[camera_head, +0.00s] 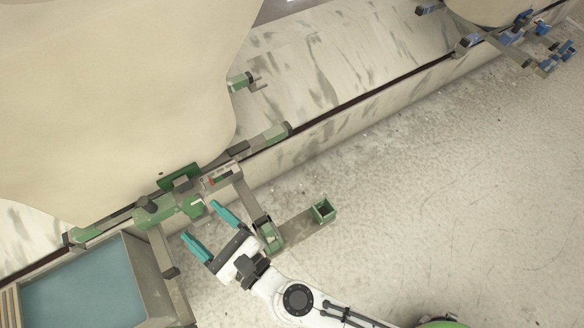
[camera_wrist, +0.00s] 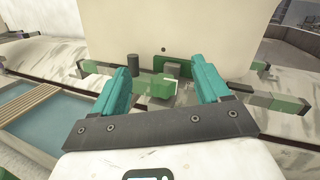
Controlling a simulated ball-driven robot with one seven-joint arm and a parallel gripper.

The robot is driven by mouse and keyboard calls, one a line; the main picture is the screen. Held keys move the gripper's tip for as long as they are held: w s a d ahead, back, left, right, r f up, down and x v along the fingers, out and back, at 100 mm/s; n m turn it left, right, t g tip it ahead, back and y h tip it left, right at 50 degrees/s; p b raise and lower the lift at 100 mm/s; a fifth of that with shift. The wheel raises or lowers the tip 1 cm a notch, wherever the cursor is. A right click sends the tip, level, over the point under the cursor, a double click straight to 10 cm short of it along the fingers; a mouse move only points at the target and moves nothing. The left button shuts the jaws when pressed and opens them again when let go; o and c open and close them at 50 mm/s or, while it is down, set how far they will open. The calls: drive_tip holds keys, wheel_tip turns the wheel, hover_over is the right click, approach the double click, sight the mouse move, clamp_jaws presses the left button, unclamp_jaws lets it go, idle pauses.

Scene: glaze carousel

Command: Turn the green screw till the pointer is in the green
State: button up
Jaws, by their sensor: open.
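A green block-like part (camera_head: 197,210), which looks like the head of the green screw, sticks out from a green and grey fixture (camera_head: 172,210) in the head view. It also shows between my fingers in the wrist view (camera_wrist: 160,87). My gripper (camera_head: 200,220) has two teal fingers, which are spread wide and empty. They point at the fixture from the front, one on each side of the green part, apart from it. A small pale gauge (camera_head: 222,178) with a red patch sits right of the fixture. Its pointer is too small to read.
A water-filled basin (camera_head: 85,290) stands at lower left. A big pale drum (camera_head: 110,90) rises behind the fixture. The floor at right is clear.

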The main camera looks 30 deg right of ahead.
wheel_tip(320, 180, up, 12)
drive_tip(key=s+d+n+g+y+p, duration=0.15)
drive_tip(key=n+g+y+p, duration=0.5)
drive_tip(key=n+p, duration=0.8)
drive_tip(key=s+d+r+n+g+h+p, duration=0.1)
drive_tip(key=s+d+n+g+h+p, duration=0.2)
drive_tip(key=d+n, duration=0.3)
drive_tip(key=s+d+r+n+g+h+p, duration=0.1)
drive_tip(key=s+d+n+g+h+p, duration=0.2)
drive_tip(key=d+n+p, duration=0.2)
drive_tip(key=shift+d+r+n+h, duration=0.3)
drive_tip(key=shift+d+n, duration=0.85)
drive_tip(key=shift+d, duration=0.9)
